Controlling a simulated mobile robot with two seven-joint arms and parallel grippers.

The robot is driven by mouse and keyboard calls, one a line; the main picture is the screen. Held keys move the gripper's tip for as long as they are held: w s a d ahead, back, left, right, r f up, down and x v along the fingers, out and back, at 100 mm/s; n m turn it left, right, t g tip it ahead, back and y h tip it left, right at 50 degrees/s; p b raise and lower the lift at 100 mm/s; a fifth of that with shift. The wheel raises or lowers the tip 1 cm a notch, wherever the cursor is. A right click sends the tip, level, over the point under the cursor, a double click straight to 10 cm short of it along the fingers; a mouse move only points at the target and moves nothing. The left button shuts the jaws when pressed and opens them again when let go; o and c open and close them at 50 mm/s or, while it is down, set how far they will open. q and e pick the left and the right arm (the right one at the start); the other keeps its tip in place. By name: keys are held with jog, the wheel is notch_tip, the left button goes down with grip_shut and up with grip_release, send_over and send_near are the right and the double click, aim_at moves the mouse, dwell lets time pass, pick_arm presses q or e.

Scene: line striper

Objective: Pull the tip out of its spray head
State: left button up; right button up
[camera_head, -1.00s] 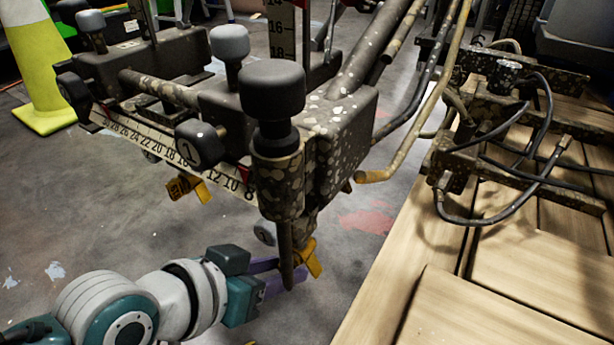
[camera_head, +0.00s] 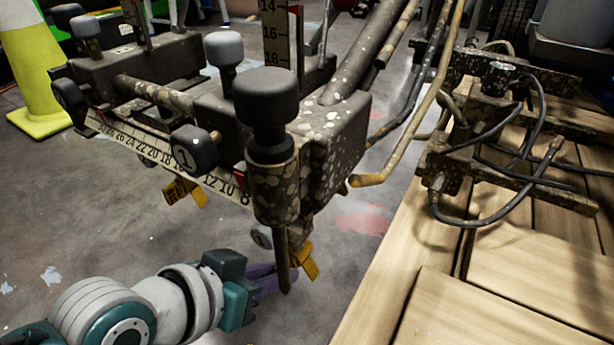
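A yellow tip (camera_head: 307,265) sits low under the speckled spray assembly, just right of a dark vertical rod. Another yellow tip (camera_head: 183,191) hangs further left under the numbered scale bar. My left gripper (camera_head: 285,280), with purple fingers, reaches in from the lower left, close beside and slightly below the nearer tip. The rod crosses in front of the fingers, so their gap and any contact with the tip are hidden. The spray head holding the nearer tip is mostly hidden behind the rod and its holder. My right gripper is not in view.
The speckled frame with black knobs (camera_head: 266,98) overhangs my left gripper. A wooden pallet (camera_head: 400,290) with hoses and metal brackets (camera_head: 480,175) is at the right. A yellow cone (camera_head: 38,75) stands at the far left. The lower-left floor is open.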

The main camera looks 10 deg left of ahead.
pick_arm(q)
grip_shut()
jog(key=shift+s+a+p, duration=0.2)
jog(key=shift+s+p, duration=0.2)
jog(key=shift+s, duration=0.2)
dwell(0.3)
jog(key=shift+s+a+p, duration=0.3)
jog(key=shift+s, duration=0.45)
jog(key=shift+s+a+p, duration=0.25)
jog(key=shift+s+p, duration=0.1)
jog(key=shift+s, duration=0.35)
jog(key=shift+s+a+p, duration=0.3)
jog(key=shift+s, duration=0.45)
